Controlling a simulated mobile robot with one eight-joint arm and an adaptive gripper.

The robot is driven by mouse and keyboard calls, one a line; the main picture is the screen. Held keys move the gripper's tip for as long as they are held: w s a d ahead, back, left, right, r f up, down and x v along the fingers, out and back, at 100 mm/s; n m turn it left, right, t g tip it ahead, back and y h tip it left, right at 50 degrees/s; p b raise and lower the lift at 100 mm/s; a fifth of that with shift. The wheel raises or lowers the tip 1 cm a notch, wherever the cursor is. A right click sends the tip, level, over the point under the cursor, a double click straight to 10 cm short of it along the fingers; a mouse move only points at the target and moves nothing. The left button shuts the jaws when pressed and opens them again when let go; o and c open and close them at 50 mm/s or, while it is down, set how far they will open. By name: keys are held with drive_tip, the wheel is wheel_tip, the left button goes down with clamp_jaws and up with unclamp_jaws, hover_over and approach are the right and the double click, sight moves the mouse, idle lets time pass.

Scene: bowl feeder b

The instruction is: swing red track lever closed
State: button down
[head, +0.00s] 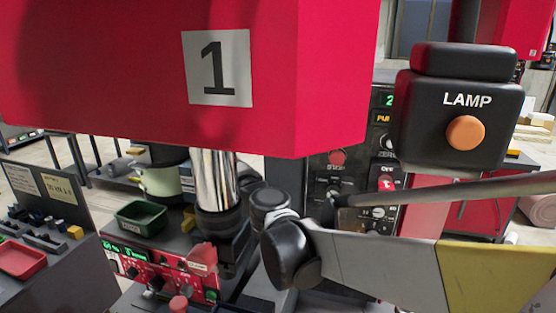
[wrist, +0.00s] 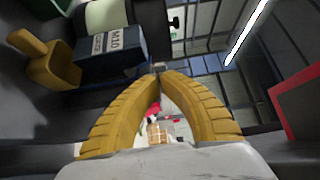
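I cannot make out the red track lever for certain. A pale red, labelled part (head: 202,256) stands at the right end of the red control panel (head: 150,268) in the head view and may be it. In the wrist view, the two yellow fingers of my gripper (wrist: 159,70) curve inward and their tips meet. No held object shows between them; a gap lower down shows only background. My gripper's fingers cannot be made out in the head view. In the wrist view, a yellow-orange knobbed part (wrist: 48,60) lies left of the fingers.
A dark box marked M10 (wrist: 110,52) and a pale cylinder (wrist: 107,14) are close at upper left in the wrist view. The head view shows a green bin (head: 140,217), a LAMP box (head: 468,105) and a large red housing (head: 110,70) overhead. A red tray (head: 22,262) is at left.

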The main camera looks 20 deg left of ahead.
idle(0.7)
drive_tip(key=v, duration=0.7)
drive_tip(key=shift+s, duration=0.2)
drive_tip(key=shift+d, duration=0.2)
